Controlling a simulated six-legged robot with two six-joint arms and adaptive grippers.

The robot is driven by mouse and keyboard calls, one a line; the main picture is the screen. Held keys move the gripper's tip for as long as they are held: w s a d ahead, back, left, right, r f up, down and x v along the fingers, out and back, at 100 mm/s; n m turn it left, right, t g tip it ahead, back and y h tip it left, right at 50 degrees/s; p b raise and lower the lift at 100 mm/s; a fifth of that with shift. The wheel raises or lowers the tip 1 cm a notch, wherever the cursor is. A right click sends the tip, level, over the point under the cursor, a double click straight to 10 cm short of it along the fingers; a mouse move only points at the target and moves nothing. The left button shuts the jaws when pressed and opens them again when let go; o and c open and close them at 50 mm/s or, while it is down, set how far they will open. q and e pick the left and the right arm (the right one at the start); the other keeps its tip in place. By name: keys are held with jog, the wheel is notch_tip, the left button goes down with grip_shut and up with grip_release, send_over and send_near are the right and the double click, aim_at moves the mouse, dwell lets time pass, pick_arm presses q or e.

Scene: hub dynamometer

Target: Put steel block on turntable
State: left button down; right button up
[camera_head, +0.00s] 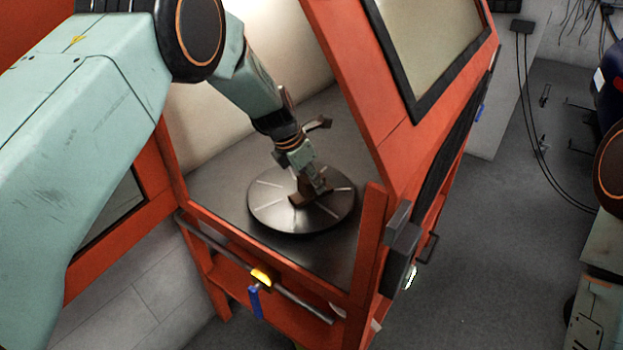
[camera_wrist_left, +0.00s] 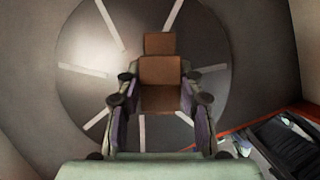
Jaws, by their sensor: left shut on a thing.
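The round grey metal turntable (camera_head: 267,213) with pale radial slots lies inside the orange enclosure. It fills much of the left wrist view (camera_wrist_left: 80,45). My left gripper (camera_head: 314,186) reaches down over the turntable's middle. It is shut on the brown, stepped steel block (camera_wrist_left: 160,70), with a finger on each side in the left wrist view (camera_wrist_left: 160,98). In the head view the block (camera_head: 298,199) shows partly behind the fingers, over the disc. I cannot tell whether its underside touches the disc. My right gripper is not in view.
The orange frame (camera_head: 350,120) with its raised window hood stands right of my left arm. A front rail (camera_head: 300,301) with a yellow piece and blue tag crosses below the turntable. Grey floor (camera_head: 480,250) is open at right, with cables near the wall.

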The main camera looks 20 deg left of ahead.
pick_arm(q)
jog(key=shift+r, duration=0.15)
jog(key=shift+a, duration=0.15)
jog(key=c, duration=1.3)
grip_release()
jog(key=shift+s+f, duration=0.1)
jog(key=shift+f, duration=0.15)
jog(key=o, duration=0.5)
jog(key=shift+c, duration=0.2)
jog(key=p+v, duration=0.2)
jog(key=v, duration=1)
jog(key=shift+r, duration=0.15)
